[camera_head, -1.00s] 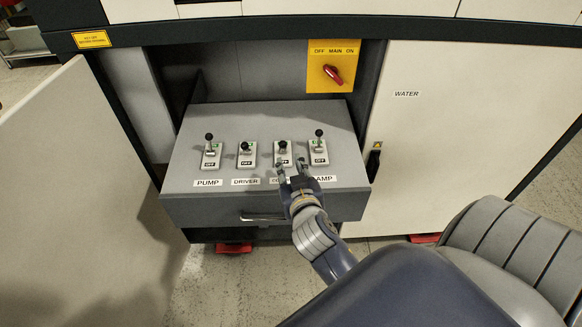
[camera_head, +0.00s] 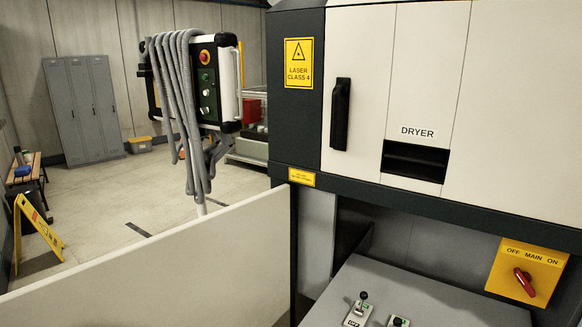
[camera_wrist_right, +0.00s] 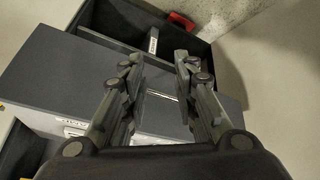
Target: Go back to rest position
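My right gripper (camera_wrist_right: 160,72) shows in the right wrist view, its two fingers spread with nothing held between them. It is over the grey control drawer (camera_wrist_right: 60,75), whose front edge runs behind the fingers; I cannot tell the exact distance. In the head view, the drawer top (camera_head: 430,290) shows at the bottom right, with a lever switch (camera_head: 358,311) and part of a second switch (camera_head: 398,321). The red main switch (camera_head: 525,283) sits on a yellow plate and is tilted. Neither arm is in the head view, and my left gripper is not seen.
An open cream door (camera_head: 170,262) stands in front at left. A control pendant (camera_head: 215,80) with grey hoses hangs beside the machine (camera_head: 410,60). Grey lockers (camera_head: 85,108), a bench (camera_head: 28,178) and a yellow floor sign (camera_head: 38,232) stand further left. The floor between is mostly clear.

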